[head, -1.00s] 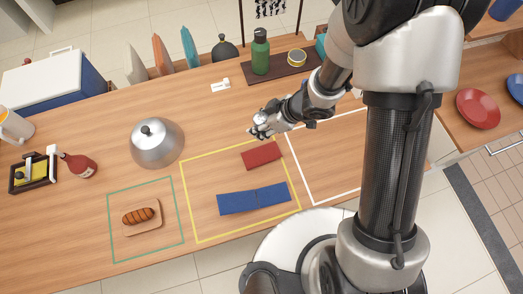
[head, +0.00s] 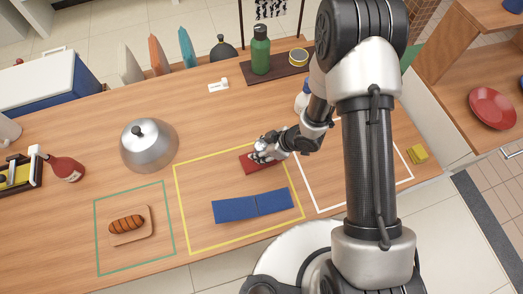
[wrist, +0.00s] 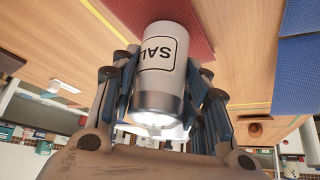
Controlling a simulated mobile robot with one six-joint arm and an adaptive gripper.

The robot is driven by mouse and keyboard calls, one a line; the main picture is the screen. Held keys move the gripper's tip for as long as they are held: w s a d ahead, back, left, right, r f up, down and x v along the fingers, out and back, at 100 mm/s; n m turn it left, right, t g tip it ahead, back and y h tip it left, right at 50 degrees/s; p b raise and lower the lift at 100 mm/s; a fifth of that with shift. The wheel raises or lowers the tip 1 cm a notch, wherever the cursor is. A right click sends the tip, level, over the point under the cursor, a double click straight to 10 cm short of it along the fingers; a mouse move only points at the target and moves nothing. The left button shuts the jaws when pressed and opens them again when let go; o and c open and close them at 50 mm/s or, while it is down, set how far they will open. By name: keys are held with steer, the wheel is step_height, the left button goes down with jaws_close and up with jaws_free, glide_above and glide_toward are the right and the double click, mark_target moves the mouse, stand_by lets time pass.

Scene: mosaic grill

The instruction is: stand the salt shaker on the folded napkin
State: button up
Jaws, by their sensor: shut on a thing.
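My gripper (head: 261,153) is at the red folded napkin (head: 256,168) and covers part of it in the head view. In the wrist view, my gripper's fingers (wrist: 165,82) are shut around the salt shaker (wrist: 161,55), a white cylinder with a silver end and a black-framed label reading "SAL". The red napkin (wrist: 196,24) shows right behind the shaker's far end. I cannot tell whether the shaker touches it. A blue cloth (head: 235,207) with a crease across its middle lies in front of the red napkin.
A yellow outline (head: 179,200) surrounds both cloths. A bread roll on a board (head: 141,238) and a metal dome (head: 149,152) are to the left. A dark tray (head: 285,68) with a green bottle (head: 261,50) is behind. Bare table lies between.

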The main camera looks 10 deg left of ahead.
steer(key=o, duration=1.1)
steer(key=shift+f, duration=0.15)
steer(key=shift+r, duration=0.3)
steer(key=p+v, duration=0.4)
steer(key=v, duration=0.7)
steer(key=shift+d+r, duration=0.3)
